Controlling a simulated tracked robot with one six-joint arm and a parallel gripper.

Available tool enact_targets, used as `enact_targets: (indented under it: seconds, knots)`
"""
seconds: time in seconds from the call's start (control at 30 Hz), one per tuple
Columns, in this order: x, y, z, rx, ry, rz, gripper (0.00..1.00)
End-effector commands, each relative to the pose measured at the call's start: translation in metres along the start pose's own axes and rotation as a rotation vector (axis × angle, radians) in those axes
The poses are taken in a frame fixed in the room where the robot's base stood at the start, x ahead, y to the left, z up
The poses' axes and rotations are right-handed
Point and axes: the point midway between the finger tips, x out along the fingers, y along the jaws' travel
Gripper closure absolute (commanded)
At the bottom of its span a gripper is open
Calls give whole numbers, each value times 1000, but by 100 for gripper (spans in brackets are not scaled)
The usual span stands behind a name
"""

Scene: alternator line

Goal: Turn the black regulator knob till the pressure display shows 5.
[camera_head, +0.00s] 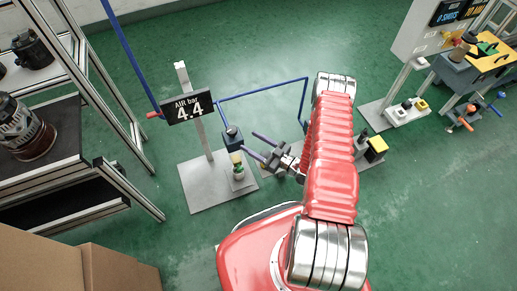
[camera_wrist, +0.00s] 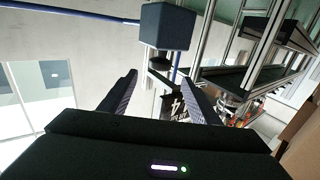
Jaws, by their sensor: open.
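The pressure display (camera_head: 188,107) is a black panel on a grey post and reads "AIR bar 4.4". To its lower right stands the regulator, with a dark blue-grey block (camera_head: 232,137) above a yellow and green lower part. I cannot clearly tell the black knob apart from this block. My gripper (camera_head: 249,141) is open and empty, its fingers pointing left toward the regulator from the right. In the wrist view, the dark block (camera_wrist: 167,27) is beyond the fingertips, apart from them. The display (camera_wrist: 179,106) shows partly there, turned sideways and partly covered by a finger.
A blue air pipe (camera_head: 262,90) runs behind the regulator. A grey base plate (camera_head: 202,197) lies under the display post. A metal-framed rack (camera_head: 110,95) stands at left, cardboard boxes (camera_head: 40,262) at lower left. A yellow-topped bench (camera_head: 490,62) is at upper right. Green floor behind is clear.

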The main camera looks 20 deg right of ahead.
Motion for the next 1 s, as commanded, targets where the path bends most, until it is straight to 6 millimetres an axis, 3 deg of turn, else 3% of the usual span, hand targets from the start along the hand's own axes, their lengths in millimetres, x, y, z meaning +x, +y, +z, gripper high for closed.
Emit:
enact_targets:
  seconds: [0.2,0.5,0.83,1.0]
  knots:
    - [-28,1,0,1,0,4,43]
    - [-27,-2,20,14,-79,-8,43]
    - [-26,-2,20,13,-82,-8,43]
    - [-20,8,14,-9,-110,-7,43]
